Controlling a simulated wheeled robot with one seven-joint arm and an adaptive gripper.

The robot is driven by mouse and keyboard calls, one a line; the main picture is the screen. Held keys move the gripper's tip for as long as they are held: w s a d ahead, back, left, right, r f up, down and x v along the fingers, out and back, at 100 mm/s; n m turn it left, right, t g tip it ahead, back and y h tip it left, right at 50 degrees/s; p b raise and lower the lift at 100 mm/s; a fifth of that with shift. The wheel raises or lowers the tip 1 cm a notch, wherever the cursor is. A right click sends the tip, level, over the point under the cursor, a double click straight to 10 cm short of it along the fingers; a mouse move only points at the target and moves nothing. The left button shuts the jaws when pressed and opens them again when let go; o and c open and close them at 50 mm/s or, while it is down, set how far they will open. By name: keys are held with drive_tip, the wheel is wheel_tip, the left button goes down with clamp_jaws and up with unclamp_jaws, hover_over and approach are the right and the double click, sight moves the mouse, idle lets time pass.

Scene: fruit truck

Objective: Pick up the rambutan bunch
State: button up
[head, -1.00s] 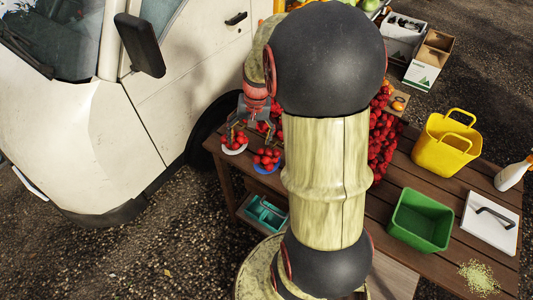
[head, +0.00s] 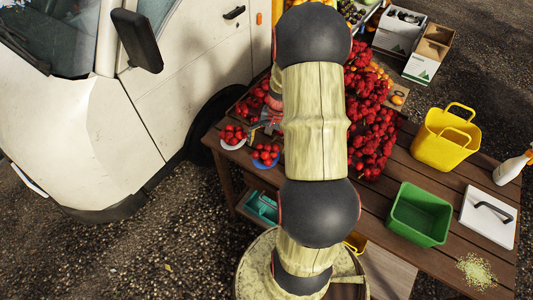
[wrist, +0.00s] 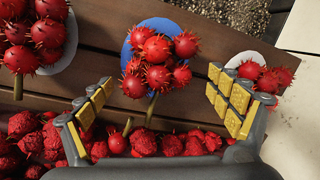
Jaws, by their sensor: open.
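In the wrist view a red, spiny rambutan bunch (wrist: 157,62) with a short brown stem lies on a blue plate (wrist: 146,27). This bunch also shows in the head view (head: 266,152). My gripper (wrist: 160,92) is open and empty, its yellow-padded fingers on either side of the bunch's stem end in the picture. Another bunch (wrist: 262,76) lies on a white plate (wrist: 243,59) at the right, and one more (wrist: 36,32) at the left. In the head view my gripper (head: 262,127) is partly hidden by my arm.
A large red rambutan heap (head: 372,130) covers the table behind my arm. A green bin (head: 420,214), a yellow basket (head: 445,140) and a white lidded box (head: 489,217) stand to the right. A white van (head: 190,75) is close at the left.

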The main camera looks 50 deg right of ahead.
drive_tip(key=shift+w+a+f, duration=0.1)
drive_tip(key=shift+f, duration=0.65)
drive_tip(key=shift+c, duration=0.6)
drive_tip(key=c, duration=0.7)
drive_tip(key=shift+r, duration=0.1)
drive_tip(key=shift+c, duration=0.8)
